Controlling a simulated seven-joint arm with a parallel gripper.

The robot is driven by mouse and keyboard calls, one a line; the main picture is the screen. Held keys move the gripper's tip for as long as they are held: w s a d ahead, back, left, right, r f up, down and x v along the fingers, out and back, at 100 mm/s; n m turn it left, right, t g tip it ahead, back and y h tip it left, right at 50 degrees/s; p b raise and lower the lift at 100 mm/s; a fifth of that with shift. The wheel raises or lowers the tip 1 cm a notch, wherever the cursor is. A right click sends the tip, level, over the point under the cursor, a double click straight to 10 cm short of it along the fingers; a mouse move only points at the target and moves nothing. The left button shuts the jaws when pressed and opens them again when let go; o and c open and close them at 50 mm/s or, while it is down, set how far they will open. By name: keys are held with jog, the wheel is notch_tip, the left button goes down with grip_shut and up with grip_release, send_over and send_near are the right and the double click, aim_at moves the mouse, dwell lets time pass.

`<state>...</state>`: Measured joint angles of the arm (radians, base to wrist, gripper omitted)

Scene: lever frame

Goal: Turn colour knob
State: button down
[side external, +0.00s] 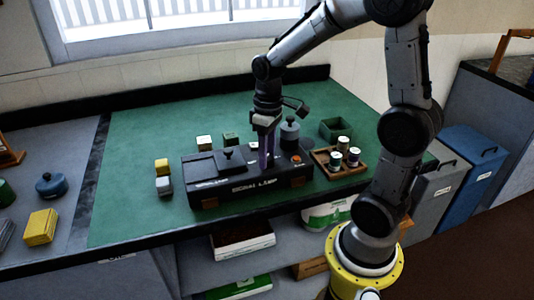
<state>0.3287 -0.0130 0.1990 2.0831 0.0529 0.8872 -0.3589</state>
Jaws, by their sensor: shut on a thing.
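A black box lettered "SIGNAL LAMP" (250,187) stands on the green worktop. My gripper (266,158) points straight down at the middle of the box's top, its purple fingers close together. It is shut on what looks like the colour knob, which the fingers mostly hide. A dark knob (229,154) sits on a raised plate on the left part of the box, clear of my gripper. An orange button (296,159) shows on the right part of the top. The knob's setting cannot be read from this view.
A wooden tray (327,172) with several small jars stands right of the box. A grey canister (289,132) and a green bin (336,127) stand behind. Yellow and white blocks (163,176) lie to the left. The worktop's left part (130,190) is clear.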

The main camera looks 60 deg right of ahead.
aim_at(269, 156)
jog(key=shift+m, duration=1.5)
jog(key=shift+c, duration=2.1)
grip_release()
notch_tip(269, 156, up, 14)
jog(key=shift+s+d, duration=0.15)
jog(key=shift+d, duration=0.1)
jog(key=shift+f, duration=0.1)
